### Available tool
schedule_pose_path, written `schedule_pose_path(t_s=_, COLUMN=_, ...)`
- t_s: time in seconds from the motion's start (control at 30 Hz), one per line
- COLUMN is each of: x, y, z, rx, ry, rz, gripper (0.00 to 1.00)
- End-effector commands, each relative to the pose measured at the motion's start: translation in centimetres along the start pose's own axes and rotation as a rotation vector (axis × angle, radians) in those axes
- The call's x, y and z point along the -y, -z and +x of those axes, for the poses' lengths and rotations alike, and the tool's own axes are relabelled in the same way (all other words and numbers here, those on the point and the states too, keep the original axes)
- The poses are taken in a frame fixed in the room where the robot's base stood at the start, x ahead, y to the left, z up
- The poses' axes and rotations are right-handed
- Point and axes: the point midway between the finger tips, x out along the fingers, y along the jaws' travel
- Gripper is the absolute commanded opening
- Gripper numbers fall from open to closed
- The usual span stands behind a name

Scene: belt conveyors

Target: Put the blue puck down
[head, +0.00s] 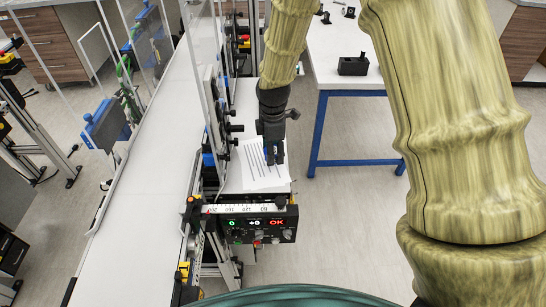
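My gripper (274,155) points down over a white sheet of paper with printed lines (262,178), which lies on the narrow white surface beside the conveyor. The gripper is small and dark here. A small blue patch shows at its fingers, and I cannot tell whether this is the blue puck held between them. No blue puck shows clearly anywhere else. The fingertips overlap the paper in the picture; whether they touch it is unclear.
A control box with a lit display (262,224) stands just in front of the paper. A long white conveyor belt (160,150) runs along the left, with clear panels and dark knobs between. A white table with blue legs (335,50) holds a black block (353,65).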

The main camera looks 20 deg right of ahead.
Motion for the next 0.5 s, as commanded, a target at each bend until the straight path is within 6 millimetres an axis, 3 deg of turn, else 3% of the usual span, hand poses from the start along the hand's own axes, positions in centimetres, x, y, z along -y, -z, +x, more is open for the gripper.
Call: schedule_pose_path(t_s=0.5, x=0.0, y=0.0, z=4.0, rx=-0.001, ry=0.000, rz=0.001, gripper=0.27)
